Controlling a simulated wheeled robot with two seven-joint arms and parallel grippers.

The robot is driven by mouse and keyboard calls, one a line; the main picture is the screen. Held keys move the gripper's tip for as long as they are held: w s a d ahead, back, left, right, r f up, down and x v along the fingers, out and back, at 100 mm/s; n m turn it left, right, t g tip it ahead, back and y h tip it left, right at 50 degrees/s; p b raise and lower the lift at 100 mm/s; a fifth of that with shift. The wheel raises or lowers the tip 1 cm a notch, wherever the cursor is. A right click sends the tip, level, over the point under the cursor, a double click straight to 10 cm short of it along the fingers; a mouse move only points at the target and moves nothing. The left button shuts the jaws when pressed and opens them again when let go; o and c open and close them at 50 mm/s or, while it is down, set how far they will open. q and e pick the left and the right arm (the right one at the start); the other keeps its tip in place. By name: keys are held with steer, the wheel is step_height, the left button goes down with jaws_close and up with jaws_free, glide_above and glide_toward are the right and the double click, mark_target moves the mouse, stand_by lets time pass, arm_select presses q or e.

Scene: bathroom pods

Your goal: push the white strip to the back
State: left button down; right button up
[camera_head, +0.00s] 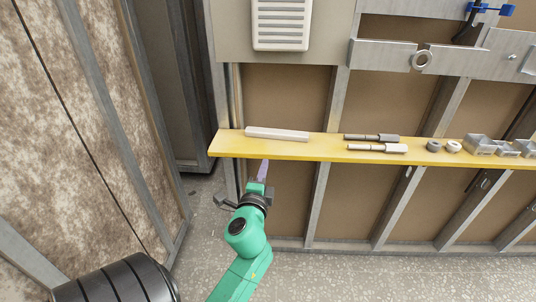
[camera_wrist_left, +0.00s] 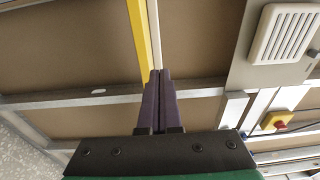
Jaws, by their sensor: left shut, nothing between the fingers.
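The white strip (camera_head: 277,134) lies lengthwise on the left part of the yellow shelf (camera_head: 232,149). It also shows in the left wrist view (camera_wrist_left: 153,32) as a pale bar beside the yellow shelf edge (camera_wrist_left: 137,38). My left gripper (camera_head: 263,168) is shut and empty, its purple fingers pointing up at the shelf's front edge, just below the strip. In the left wrist view the closed fingertips (camera_wrist_left: 160,74) reach to the near end of the visible part of the strip. I cannot tell whether they touch it. My right gripper is in neither view.
Two grey metal tools (camera_head: 376,148) lie on the shelf right of the strip, then two round fittings (camera_head: 434,146) and several metal blocks (camera_head: 480,144). A white vent (camera_head: 282,24) is on the wall above. A metal-framed wall panel (camera_head: 287,95) stands behind the shelf.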

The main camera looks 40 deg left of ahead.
arm_select(q)
glide_toward(275, 135)
steer(key=x, duration=0.6)
steer(key=shift+w+a+f+p, duration=0.1)
steer(key=shift+w+a+p, duration=0.1)
steer(key=shift+p, duration=0.2)
steer(key=shift+w, duration=0.15)
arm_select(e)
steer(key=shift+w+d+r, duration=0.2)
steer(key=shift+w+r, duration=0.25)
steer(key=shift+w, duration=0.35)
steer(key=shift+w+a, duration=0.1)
